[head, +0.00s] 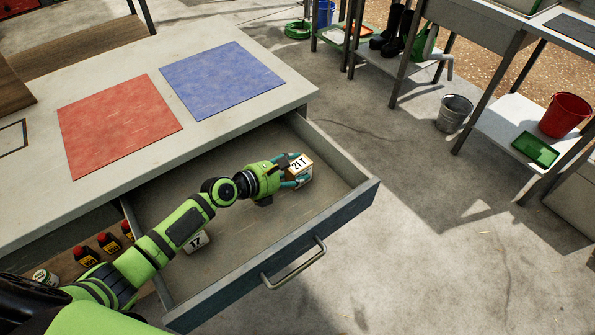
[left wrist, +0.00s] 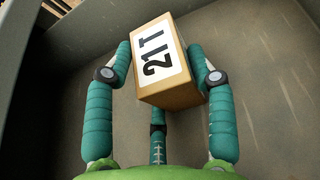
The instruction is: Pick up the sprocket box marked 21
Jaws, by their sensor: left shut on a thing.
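The sprocket box marked 21T (head: 299,166) is a small tan box with a white label. It is at the right end of the open drawer (head: 340,150). My left gripper (head: 293,172) is shut on it. In the left wrist view the box (left wrist: 163,60) sits between the teal fingers, which press on its sides. I cannot tell whether its underside touches the drawer floor. A second box marked 17 (head: 196,241) lies in the drawer, partly hidden by my left arm. My right gripper is not in view.
The drawer's front wall with its handle (head: 295,265) faces the aisle. A red mat (head: 118,122) and a blue mat (head: 220,78) lie on the bench top above. Several red-capped bottles (head: 110,243) stand beneath the bench at left. The concrete floor to the right is mostly clear.

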